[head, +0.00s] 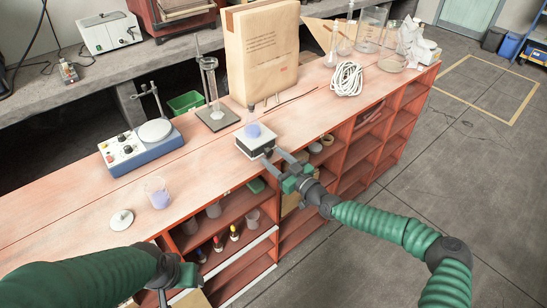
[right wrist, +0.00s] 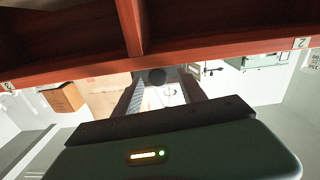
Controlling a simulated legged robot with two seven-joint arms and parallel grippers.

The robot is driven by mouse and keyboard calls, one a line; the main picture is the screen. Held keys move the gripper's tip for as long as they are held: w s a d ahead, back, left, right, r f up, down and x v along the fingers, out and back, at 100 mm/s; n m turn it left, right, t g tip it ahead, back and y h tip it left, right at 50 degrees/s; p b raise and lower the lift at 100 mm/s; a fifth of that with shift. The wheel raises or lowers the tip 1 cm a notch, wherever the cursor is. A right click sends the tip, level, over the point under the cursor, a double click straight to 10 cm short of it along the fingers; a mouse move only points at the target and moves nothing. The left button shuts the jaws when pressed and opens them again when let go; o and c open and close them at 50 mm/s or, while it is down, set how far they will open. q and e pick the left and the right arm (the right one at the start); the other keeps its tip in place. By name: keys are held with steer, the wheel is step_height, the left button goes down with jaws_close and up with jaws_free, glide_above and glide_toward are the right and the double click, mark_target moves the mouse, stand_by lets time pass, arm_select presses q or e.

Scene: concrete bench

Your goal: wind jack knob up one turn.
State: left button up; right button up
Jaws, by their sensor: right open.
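The lab jack (head: 256,145) has a pale square top and stands near the bench's front edge. A small vessel with blue-violet liquid (head: 253,130) stands on it. My right gripper (head: 271,157) is open, its fingers pointing at the jack's front side. In the right wrist view a dark round knob (right wrist: 157,76) shows between the two spread fingers (right wrist: 158,95). I cannot tell whether either finger touches it. The knob is not clear in the head view. My left gripper (head: 176,284) is partly in view at the lower left, away from the jack; its jaw opening is unclear.
A stirrer hotplate (head: 140,145), a beaker with violet liquid (head: 158,193) and a white disc (head: 121,220) stand to the left. A stand with a cylinder (head: 213,100) and a large paper bag (head: 262,55) are behind. Red shelves (head: 225,215) lie below the bench edge.

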steer(key=shift+w+a, duration=0.2)
steer(key=shift+w, duration=0.25)
steer(key=shift+d, duration=0.3)
steer(key=c, duration=0.5)
steer(key=shift+a, duration=0.1)
jaws_close()
steer(key=m+b, duration=0.2)
steer(key=b, duration=0.1)
steer(key=m+b, duration=0.2)
steer(key=b, duration=0.1)
steer(key=shift+f+b, duration=0.35)
steer(key=shift+b, duration=0.05)
steer(key=shift+r+m+b, duration=0.3)
steer(key=shift+m, duration=0.6)
arm_select(q)
steer(key=s+x, duration=0.1)
steer(key=x, duration=0.5)
steer(key=shift+s+d+f, duration=0.15)
steer(key=shift+d+f, duration=0.05)
steer(key=shift+f, duration=0.4)
arm_select(e)
steer(key=shift+r, duration=0.1)
